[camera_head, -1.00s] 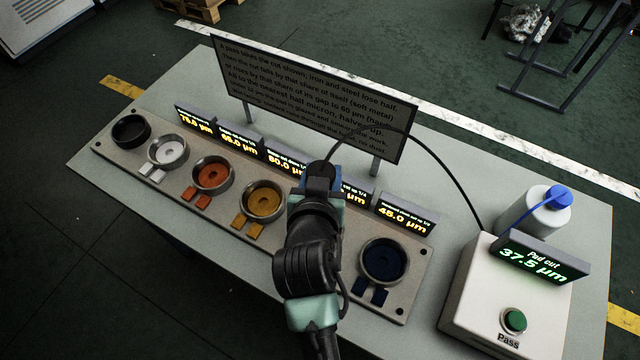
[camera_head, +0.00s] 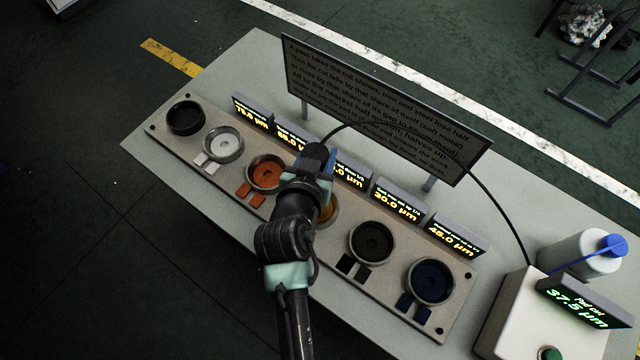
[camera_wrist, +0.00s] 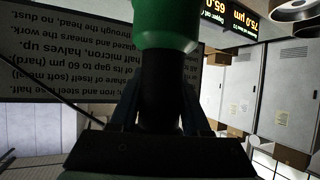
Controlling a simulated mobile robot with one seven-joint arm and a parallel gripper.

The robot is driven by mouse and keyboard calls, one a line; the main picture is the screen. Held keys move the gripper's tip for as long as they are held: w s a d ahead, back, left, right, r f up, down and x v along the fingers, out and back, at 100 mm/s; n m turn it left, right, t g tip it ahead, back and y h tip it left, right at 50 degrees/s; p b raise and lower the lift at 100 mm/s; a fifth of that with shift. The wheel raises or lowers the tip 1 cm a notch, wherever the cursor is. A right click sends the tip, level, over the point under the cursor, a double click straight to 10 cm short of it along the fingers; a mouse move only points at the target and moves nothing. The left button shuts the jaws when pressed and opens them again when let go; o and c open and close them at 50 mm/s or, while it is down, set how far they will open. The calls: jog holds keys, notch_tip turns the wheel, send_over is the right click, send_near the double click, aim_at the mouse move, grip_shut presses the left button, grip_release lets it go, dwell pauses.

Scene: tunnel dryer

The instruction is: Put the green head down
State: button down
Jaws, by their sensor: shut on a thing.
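The green head (camera_wrist: 165,22) is at the top of the wrist view, on the end of a dark cylindrical handle (camera_wrist: 160,85). My gripper (camera_head: 316,168) is shut on this handle, above the row of cups between the orange cup (camera_head: 267,172) and the yellow cup (camera_head: 328,210), which it partly covers. The green head is hidden in the head view. A black cable rises from the handle and runs to the right. The rack (camera_head: 290,232) also has a black cup (camera_head: 185,117), a white cup (camera_head: 223,144), a dark cup (camera_head: 372,241) and a blue cup (camera_head: 431,280).
Lit displays (camera_head: 397,202) stand behind the cups, with a text sign (camera_head: 385,110) behind them. At right are a white box (camera_head: 515,315) with a "Pad cut 37.5 µm" display (camera_head: 588,300) and a bottle (camera_head: 580,255).

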notch_tip(320, 180, down, 4)
jog(key=shift+d+r, duration=0.1)
jog(key=shift+r, duration=0.05)
jog(key=shift+f, duration=2.3)
jog(key=shift+f+b, duration=0.25)
jog(key=shift+b, duration=0.3)
jog(key=shift+c, duration=1.8)
grip_release()
jog(key=shift+s, duration=0.15)
